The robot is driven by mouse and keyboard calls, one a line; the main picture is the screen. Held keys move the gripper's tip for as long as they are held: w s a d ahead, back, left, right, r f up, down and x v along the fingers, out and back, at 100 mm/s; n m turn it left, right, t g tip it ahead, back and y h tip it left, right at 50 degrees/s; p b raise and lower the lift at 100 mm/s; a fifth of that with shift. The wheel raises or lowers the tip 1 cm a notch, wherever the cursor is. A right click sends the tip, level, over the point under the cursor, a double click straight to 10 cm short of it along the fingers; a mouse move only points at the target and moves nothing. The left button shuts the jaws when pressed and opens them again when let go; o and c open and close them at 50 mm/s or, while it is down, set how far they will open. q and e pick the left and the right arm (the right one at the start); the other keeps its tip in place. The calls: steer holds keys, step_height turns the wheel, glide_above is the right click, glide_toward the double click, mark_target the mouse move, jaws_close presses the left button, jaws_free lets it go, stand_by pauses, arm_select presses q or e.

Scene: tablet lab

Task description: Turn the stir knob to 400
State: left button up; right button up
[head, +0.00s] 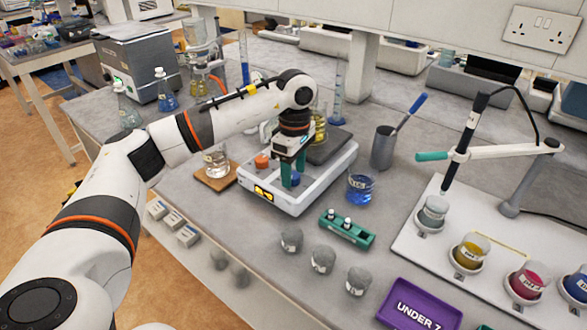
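A white hotplate stirrer (312,190) stands on the grey bench, with a dark plate at its back and a small yellow display on its front. An orange knob (262,161) sits on its left part. A blue knob (295,179) sits to the right of it, partly hidden by my fingers. I cannot read which knob is labelled stir, nor its setting. My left gripper (293,171) points down over the stirrer, its teal fingers apart on either side of the blue knob. I cannot tell whether they touch it. My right gripper is not in view.
A beaker on a wooden board (216,179) stands left of the stirrer. A beaker of blue liquid (360,190) and a teal vial rack (347,230) are to its right. A glass vessel (320,125) stands behind my gripper.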

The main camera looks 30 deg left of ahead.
mark_target(295, 173)
arm_select(q)
step_height(295, 173, up, 12)
steer(key=shift+w, duration=0.2)
stand_by(0.4)
steer(key=shift+r, duration=0.1)
stand_by(0.4)
